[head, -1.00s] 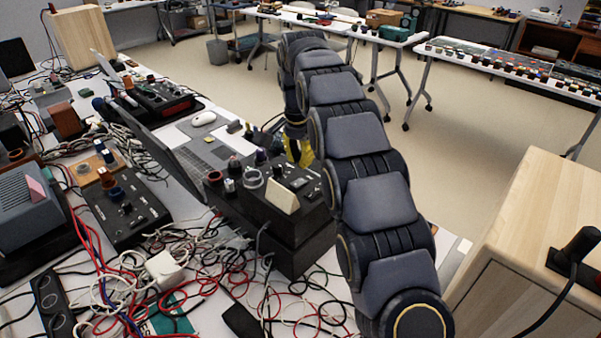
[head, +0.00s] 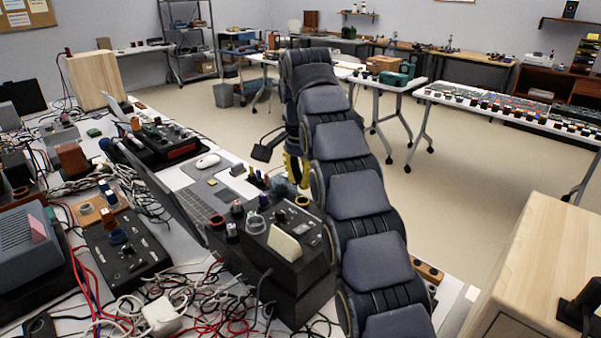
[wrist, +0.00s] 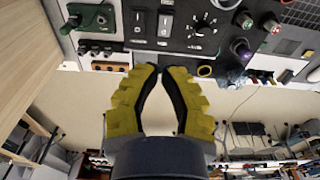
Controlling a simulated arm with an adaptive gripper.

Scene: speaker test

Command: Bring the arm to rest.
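My gripper (head: 295,168) hangs at the end of my arm, partly hidden by the arm links in the head view. It is above and beyond the black control box (head: 285,240) with knobs and a cream rocker. In the wrist view its yellow fingers (wrist: 159,70) bow apart lower down, and their tips come together with nothing seen between them. A dark panel (wrist: 205,50) with switches and knobs lies past the fingertips there, with no contact that I can make out.
An open laptop (head: 172,200), a white mouse (head: 207,161) and tangled cables (head: 130,310) crowd the bench at left. A pale wooden cabinet (head: 540,235) stands at right. Open floor (head: 450,190) lies between the bench and the far tables.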

